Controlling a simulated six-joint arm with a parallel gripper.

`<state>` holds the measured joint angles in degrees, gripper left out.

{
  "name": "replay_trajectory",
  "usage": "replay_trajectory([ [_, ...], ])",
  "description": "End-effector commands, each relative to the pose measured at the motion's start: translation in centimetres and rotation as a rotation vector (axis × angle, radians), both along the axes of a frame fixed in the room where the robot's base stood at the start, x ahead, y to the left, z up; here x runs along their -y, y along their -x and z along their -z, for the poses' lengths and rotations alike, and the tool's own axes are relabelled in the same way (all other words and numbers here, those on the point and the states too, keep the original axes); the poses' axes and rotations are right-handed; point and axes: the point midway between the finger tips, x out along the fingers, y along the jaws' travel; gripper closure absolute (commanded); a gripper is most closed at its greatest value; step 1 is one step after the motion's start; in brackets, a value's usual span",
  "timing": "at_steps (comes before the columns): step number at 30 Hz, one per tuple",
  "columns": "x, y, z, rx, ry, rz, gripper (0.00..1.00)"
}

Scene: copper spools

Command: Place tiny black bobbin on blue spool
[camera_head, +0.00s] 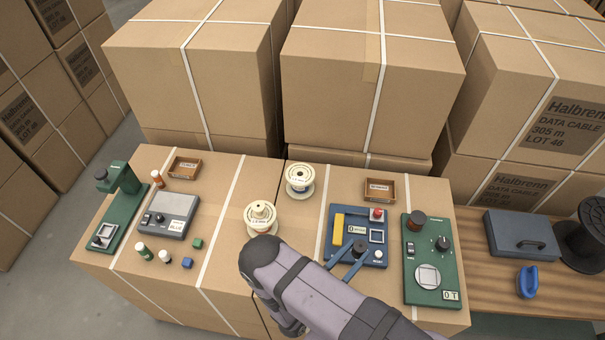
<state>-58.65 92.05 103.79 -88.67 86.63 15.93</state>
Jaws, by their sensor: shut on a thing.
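My gripper (355,256) shows as two blue fingers reaching out from behind my arm, over the front of the blue device. They are shut on a small dark round thing, the tiny black bobbin (358,246). The rest of my gripper is hidden by my arm. Two cream spools stand on the carton top: one (299,181) at the back middle, one (260,216) nearer, just beyond my arm's elbow. I cannot pick out a plainly blue spool; the colour of the spools' labels is too small to tell.
Two small trays (185,166) (380,189) lie at the back. Stacked cartons rise behind.

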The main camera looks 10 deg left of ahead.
Motion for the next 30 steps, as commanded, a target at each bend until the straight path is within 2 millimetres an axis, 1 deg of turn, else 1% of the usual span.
replay_trajectory([
  [1,-1.6,-1.2,-0.5,0.005,-0.006,-0.028,0.9],
  [3,-3.7,-2.8,-0.1,0.005,-0.005,-0.064,0.9],
  [7,-7.3,-5.7,-0.7,0.005,-0.006,-0.133,0.9],
  [8,-8.1,-6.4,-0.9,0.005,-0.004,-0.149,0.9],
  [9,-8.8,-7.2,0.0,0.005,-0.004,-0.163,0.9],
  [11,-10.0,-8.6,0.3,0.006,-0.005,-0.189,0.9],
  [14,-12.0,-11.1,0.3,0.007,-0.005,-0.238,0.9],
  [17,-14.0,-13.8,-0.3,0.01,-0.005,-0.296,0.9],
  [20,-15.9,-16.7,-1.4,0.011,-0.006,-0.359,0.9],
  [24,-17.8,-20.4,-3.9,0.011,-0.005,-0.443,0.9],
  [27,-18.6,-22.3,-5.7,0.009,-0.004,-0.491,0.9],
  [30,-19.2,-23.8,-7.4,0.009,-0.003,-0.528,0.9],
])
